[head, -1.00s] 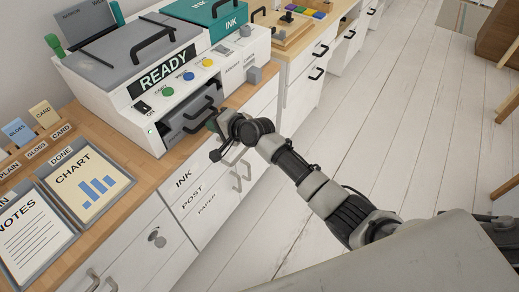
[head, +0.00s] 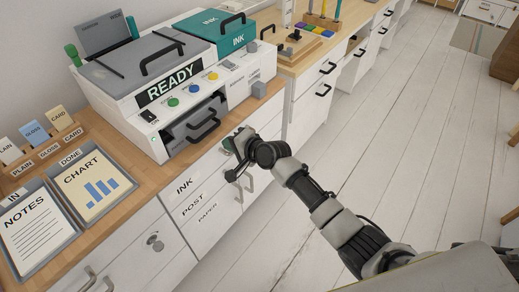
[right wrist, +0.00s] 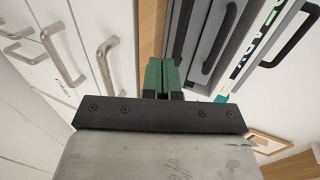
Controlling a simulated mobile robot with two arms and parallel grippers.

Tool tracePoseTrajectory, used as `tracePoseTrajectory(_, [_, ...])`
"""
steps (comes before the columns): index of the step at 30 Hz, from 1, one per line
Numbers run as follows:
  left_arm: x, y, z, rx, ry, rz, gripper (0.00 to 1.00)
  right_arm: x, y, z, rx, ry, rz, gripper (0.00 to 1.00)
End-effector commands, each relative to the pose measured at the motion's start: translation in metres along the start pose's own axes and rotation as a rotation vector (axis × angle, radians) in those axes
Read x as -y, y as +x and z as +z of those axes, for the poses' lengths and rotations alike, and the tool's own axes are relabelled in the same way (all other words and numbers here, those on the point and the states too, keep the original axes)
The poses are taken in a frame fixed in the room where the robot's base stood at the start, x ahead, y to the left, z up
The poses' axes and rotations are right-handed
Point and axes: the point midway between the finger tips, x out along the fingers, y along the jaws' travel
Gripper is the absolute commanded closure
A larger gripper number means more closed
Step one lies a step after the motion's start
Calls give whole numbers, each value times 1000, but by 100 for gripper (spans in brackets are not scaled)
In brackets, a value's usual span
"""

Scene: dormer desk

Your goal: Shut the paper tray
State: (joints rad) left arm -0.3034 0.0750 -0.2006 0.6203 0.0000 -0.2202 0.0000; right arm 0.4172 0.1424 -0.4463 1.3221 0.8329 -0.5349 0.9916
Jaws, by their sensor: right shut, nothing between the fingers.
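The paper tray (head: 190,126) is a grey drawer with a black bar handle, low in the front of the white printer marked READY (head: 130,110). It seems to stand slightly out of its dark slot, but I cannot tell how far. My right gripper (head: 231,143) is shut and empty, just right of and below the tray's handle in the head view, apart from it. In the right wrist view its green fingers (right wrist: 164,76) are together, beside a grey front with a black handle (right wrist: 218,48). My left gripper is not in view.
White drawers with metal handles (head: 240,187) lie below the wooden counter (head: 150,175), close to my right gripper. IN and DONE trays (head: 107,204) stand at left. A small grey block (head: 259,90) is at the printer's right.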

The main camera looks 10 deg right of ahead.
Motion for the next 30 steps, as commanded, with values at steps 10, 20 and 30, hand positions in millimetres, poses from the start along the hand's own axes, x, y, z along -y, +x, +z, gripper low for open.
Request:
tracePoseTrajectory(10, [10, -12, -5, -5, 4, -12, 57, 0, -61, 0, -1, -1, 3, 100])
tracePoseTrajectory(20, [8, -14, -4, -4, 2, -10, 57, 0, -88, 0, 0, -1, 2, 100])
tracePoseTrajectory(30, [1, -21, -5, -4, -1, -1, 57, -88, -84, -11, -75, -104, 162, 100])
